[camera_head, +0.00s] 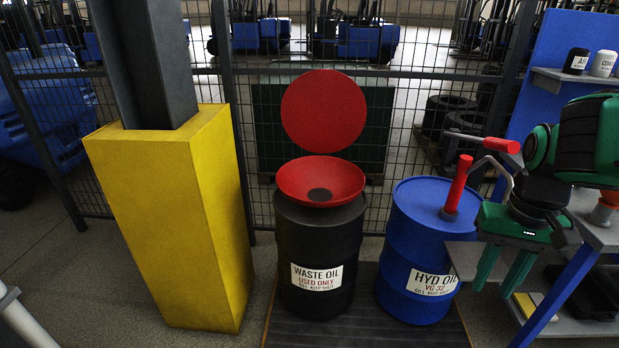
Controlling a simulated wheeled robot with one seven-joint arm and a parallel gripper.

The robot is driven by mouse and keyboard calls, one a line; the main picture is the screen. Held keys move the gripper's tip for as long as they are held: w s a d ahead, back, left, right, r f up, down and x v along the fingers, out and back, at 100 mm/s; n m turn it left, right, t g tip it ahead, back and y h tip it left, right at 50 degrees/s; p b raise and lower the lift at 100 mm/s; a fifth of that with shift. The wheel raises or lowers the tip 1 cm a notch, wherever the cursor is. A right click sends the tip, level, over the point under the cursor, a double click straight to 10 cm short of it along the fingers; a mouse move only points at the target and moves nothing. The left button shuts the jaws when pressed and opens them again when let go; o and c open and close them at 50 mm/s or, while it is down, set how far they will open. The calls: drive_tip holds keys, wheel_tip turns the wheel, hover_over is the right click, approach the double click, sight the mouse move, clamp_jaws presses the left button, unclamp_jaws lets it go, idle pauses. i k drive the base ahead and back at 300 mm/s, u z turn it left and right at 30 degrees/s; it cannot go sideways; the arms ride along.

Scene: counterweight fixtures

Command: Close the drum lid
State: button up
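The black waste-oil drum (318,248) stands upright in the middle, with a white label reading "WASTE OIL". A red funnel (321,183) with a dark centre sits on its top. The round red lid (323,112) stands up open behind the funnel, its flat face towards me. Its hinge is hidden. My green gripper (502,277) is at the right, in front of the blue drum's right side and well away from the lid. Its two fingers point down and stand apart, with nothing visible between them.
A blue hydraulic-oil drum (412,240) with a red-handled pump (456,187) stands right of the black drum. A yellow post guard (173,220) stands left. Wire fencing (400,100) runs behind. A blue shelf unit (560,300) is at the right. Floor in front looks clear.

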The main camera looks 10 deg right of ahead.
sight(323, 111)
drive_tip(key=i, duration=0.35)
drive_tip(key=z, duration=0.05)
drive_tip(key=k, duration=1.15)
drive_tip(key=u, duration=0.7)
drive_tip(key=i, duration=2)
drive_tip(key=z, duration=0.7)
